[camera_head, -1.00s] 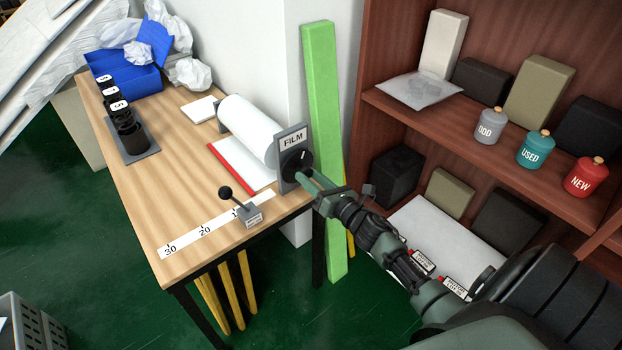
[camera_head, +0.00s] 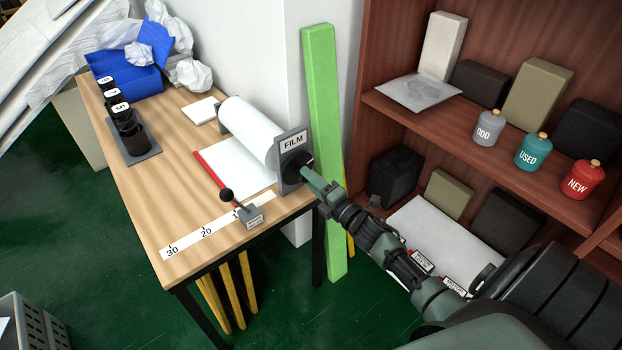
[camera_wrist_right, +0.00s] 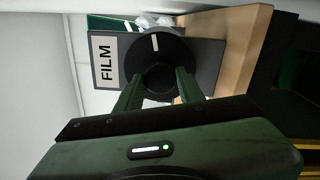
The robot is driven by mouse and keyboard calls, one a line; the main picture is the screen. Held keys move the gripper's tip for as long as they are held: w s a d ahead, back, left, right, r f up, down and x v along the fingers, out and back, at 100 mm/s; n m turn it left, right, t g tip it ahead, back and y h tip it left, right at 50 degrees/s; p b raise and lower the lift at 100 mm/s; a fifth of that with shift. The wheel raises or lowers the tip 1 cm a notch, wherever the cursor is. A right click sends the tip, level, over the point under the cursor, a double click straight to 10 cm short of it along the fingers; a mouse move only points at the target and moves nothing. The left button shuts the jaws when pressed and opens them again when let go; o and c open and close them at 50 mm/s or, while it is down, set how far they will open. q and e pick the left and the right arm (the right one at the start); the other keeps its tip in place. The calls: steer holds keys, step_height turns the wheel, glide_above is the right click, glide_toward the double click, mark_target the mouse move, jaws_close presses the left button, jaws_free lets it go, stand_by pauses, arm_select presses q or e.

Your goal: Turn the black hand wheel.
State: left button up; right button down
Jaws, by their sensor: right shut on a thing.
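The black hand wheel (camera_head: 292,163) is on the grey end plate of the film roller, under the FILM label (camera_head: 293,143). My right gripper (camera_head: 309,174) is shut on the wheel's hub. In the right wrist view the wheel (camera_wrist_right: 157,50) shows a white mark near its top, and the fingers of my right gripper (camera_wrist_right: 158,90) stand on either side of the dark round hub. The white film roll (camera_head: 247,132) has a sheet (camera_head: 237,168) drawn out over the table, with a red strip (camera_head: 207,168) at its leading edge. My left gripper is out of view.
Black stamps (camera_head: 122,118) and a blue box (camera_head: 128,82) are farther back. A green board (camera_head: 322,120) leans behind my right gripper. A brown shelf (camera_head: 470,125) with canisters is at right.

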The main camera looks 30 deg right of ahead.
steer(key=shift+f+n+b, duration=0.15)
steer(key=shift+n+b, duration=1.15)
steer(key=shift+n, duration=13.6)
steer(key=c, duration=0.9)
jaws_free()
